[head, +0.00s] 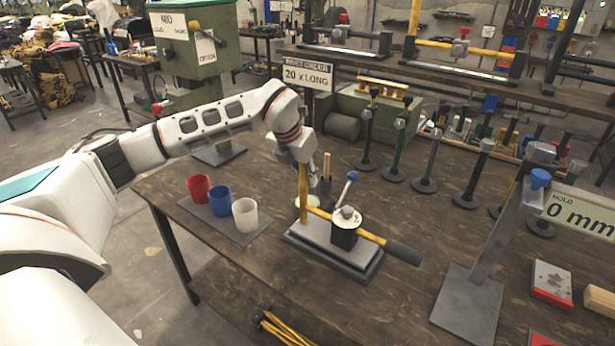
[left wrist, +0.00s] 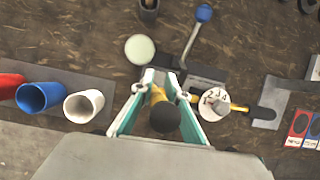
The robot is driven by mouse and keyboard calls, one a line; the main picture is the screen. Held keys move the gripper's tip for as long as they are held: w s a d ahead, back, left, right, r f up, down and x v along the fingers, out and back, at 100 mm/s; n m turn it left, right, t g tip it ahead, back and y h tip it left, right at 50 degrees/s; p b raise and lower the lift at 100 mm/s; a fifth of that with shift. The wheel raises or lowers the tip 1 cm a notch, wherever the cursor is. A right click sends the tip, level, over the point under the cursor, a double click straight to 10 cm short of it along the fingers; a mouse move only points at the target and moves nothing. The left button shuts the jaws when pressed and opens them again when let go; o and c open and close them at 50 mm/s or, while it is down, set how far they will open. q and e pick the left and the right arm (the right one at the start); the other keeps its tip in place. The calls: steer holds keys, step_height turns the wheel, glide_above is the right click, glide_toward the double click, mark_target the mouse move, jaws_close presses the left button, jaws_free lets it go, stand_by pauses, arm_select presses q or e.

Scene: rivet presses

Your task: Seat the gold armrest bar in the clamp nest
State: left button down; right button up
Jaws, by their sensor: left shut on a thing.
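My left gripper (head: 304,166) is shut on an upright gold bar (head: 303,188) at the left end of the clamp nest. In the left wrist view my left gripper (left wrist: 160,85) grips the yellow bar, and a dark round end (left wrist: 165,118) faces the camera. A gold length with a dark grip (head: 403,252) lies across the clamp nest (head: 318,243); I cannot tell whether it joins the upright bar. The nest has a grey plate, a black block with a white dial (head: 346,215), and a raised lever with a blue ball (head: 352,175). Full seating is hidden. My right gripper is out of view.
Red (head: 199,188), blue (head: 220,200) and white (head: 245,214) cups stand on a grey mat to the left. Several upright posts stand behind. A tilted stand with a blue knob (head: 540,178) and a "0 mm" sign (head: 580,211) are at right.

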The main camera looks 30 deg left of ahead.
mark_target(300, 166)
arm_select(q)
steer(key=shift+r, duration=0.1)
steer(key=shift+f+b, duration=0.45)
steer(key=shift+f, duration=0.7)
steer(key=c, duration=1.9)
jaws_free()
steer(key=v, duration=1.2)
steer(key=shift+r, duration=0.1)
